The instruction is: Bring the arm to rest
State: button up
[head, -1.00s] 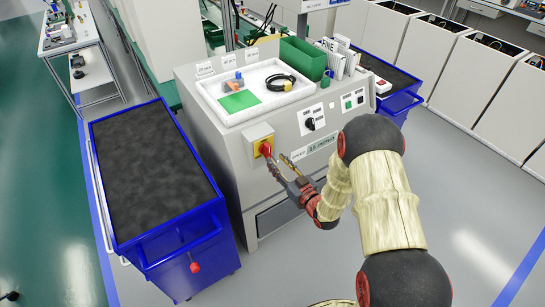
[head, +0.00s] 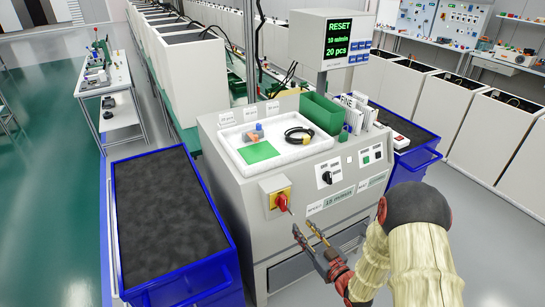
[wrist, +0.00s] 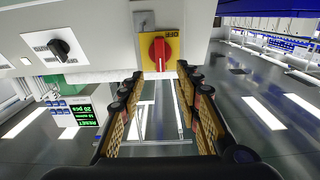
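My gripper (head: 304,229) is open and empty in front of the grey machine console (head: 225,165), below and right of the red rotary switch (head: 282,201) in the head view. In the wrist view my gripper's (wrist: 160,82) two fingers stand wide apart, with nothing between them but the view of the floor. The red switch (wrist: 159,50) on its yellow plate (wrist: 172,36) shows just beyond the fingertips there, apart from them. My arm (head: 425,250) reaches in from the lower right.
A blue cart (head: 165,220) stands left of the console, another blue cart (head: 408,135) at its right. A white tray (head: 232,152) and green bin (head: 325,112) sit on top. The screen (head: 339,42) reads RESET and 20 pcs. Floor (head: 475,220) at right is clear.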

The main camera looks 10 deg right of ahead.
jog(key=s+d+f+m+g+h, duration=0.1)
jog(key=s+d+f+g+h, duration=0.2)
jog(key=f, duration=0.4)
jog(key=s+d+f+g+h, duration=0.15)
jog(key=f+g, duration=0.25)
jog(key=f, duration=0.4)
jog(key=s+d+r+m+g+h, duration=0.25)
jog(key=s+d+g, duration=0.25)
jog(key=s, duration=0.3)
jog(key=s+a+r, duration=0.4)
jog(key=s+r, duration=0.1)
jog(key=r, duration=0.7)
jog(key=s+a+r+y, duration=0.1)
jog(key=s+a+r, duration=0.4)
jog(key=r, duration=0.7)
jog(key=s+a+r, duration=0.4)
jog(key=s+r, duration=0.2)
jog(key=r, duration=0.6)
jog(key=shift+s+a+r, duration=0.15)
jog(key=shift+s+a, duration=0.15)
